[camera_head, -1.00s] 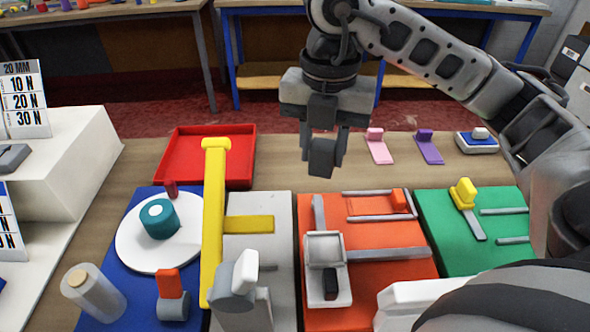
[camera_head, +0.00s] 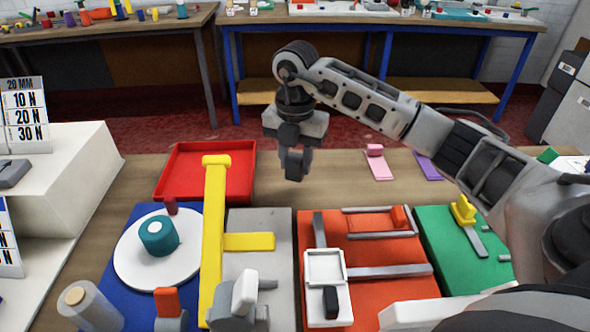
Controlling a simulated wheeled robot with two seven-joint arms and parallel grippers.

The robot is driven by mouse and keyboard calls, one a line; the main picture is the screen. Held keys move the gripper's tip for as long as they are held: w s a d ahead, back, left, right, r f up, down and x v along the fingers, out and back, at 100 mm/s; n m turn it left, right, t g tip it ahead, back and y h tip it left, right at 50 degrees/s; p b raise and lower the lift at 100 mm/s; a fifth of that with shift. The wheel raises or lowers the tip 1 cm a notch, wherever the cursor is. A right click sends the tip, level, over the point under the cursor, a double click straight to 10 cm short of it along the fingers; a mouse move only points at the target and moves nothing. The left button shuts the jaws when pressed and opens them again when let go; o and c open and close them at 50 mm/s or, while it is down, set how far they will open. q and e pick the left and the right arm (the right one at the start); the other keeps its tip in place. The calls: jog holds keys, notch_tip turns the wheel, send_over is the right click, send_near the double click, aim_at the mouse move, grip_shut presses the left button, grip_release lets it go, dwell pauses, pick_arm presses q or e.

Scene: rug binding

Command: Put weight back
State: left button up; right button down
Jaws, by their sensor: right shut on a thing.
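My right gripper (camera_head: 293,172) hangs over the wooden table, pointing down, just right of the red tray (camera_head: 182,190). It is shut on a small dark grey block (camera_head: 294,160), mostly hidden by the fingers; I cannot tell for certain that this is the weight. The gripper is beyond the grey board and the orange board (camera_head: 385,296), apart from both. The stand with 10 N, 20 N and 30 N labels (camera_head: 22,118) is at the far left on a white step. My left gripper is not in view.
A yellow T-shaped bar (camera_head: 214,240) stands out between the blue and grey boards. A teal roll (camera_head: 158,235) sits on a white disc. The green board (camera_head: 470,250) is at the right. Pink (camera_head: 377,165) and purple (camera_head: 428,167) pieces lie at the back. The red tray is empty.

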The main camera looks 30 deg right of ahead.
aim_at(295, 172)
jog(key=shift+w+d+f, duration=0.1)
jog(key=shift+w+f, duration=0.15)
jog(key=shift+f, duration=1.5)
jog(key=shift+f, duration=0.2)
jog(key=c, duration=1)
grip_release()
jog(key=shift+s, duration=0.1)
notch_tip(295, 172, up, 12)
jog(key=shift+r, duration=0.2)
